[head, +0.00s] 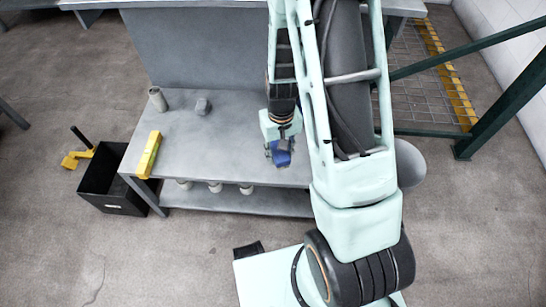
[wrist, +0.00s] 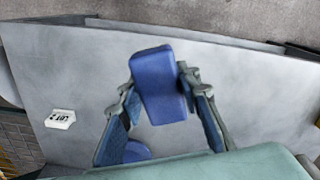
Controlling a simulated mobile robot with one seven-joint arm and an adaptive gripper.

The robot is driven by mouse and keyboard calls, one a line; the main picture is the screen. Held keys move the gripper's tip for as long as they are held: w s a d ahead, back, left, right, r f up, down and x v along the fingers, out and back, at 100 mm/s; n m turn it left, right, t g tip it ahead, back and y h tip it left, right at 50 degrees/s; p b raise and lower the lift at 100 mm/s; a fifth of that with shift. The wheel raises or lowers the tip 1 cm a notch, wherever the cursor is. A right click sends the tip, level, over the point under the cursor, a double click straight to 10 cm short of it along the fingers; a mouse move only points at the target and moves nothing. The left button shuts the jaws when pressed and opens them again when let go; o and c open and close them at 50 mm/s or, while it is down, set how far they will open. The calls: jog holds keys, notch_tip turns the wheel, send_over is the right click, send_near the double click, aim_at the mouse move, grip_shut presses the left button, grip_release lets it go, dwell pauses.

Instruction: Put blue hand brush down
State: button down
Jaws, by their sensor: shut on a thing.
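The blue hand brush (head: 283,158) is at the end of my arm, over the right part of the grey workbench (head: 215,135). In the wrist view the brush (wrist: 160,88) shows as a blue block between the two fingers, with a rounded blue part lower down by the palm. My gripper (wrist: 158,84) is shut on the brush, with one finger against each side. It also shows in the head view (head: 278,149). The bench top lies behind the brush in the wrist view. I cannot tell whether the brush touches it.
A yellow bar-shaped item (head: 149,154) lies at the bench's left edge. A grey cylinder (head: 157,99) and a small grey lump (head: 203,106) stand at the back left. A black bin (head: 113,180) is on the floor at left. The middle of the bench is clear.

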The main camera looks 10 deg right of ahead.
jog(key=w+f, duration=0.1)
jog(key=f, duration=0.1)
jog(key=w+f+b, duration=0.1)
jog(key=w+f, duration=0.3)
jog(key=shift+w+a+b, duration=0.25)
jog(key=shift+b, duration=0.15)
jog(key=f, duration=0.1)
jog(key=f+b, duration=0.1)
jog(key=f, duration=0.1)
jog(key=shift+w+f+b, duration=0.25)
jog(key=shift+f+b, duration=0.05)
jog(key=shift+b, duration=0.05)
jog(key=shift+r, duration=0.1)
jog(key=c, duration=1.9)
grip_release()
jog(key=shift+f, duration=0.2)
jog(key=o, duration=0.5)
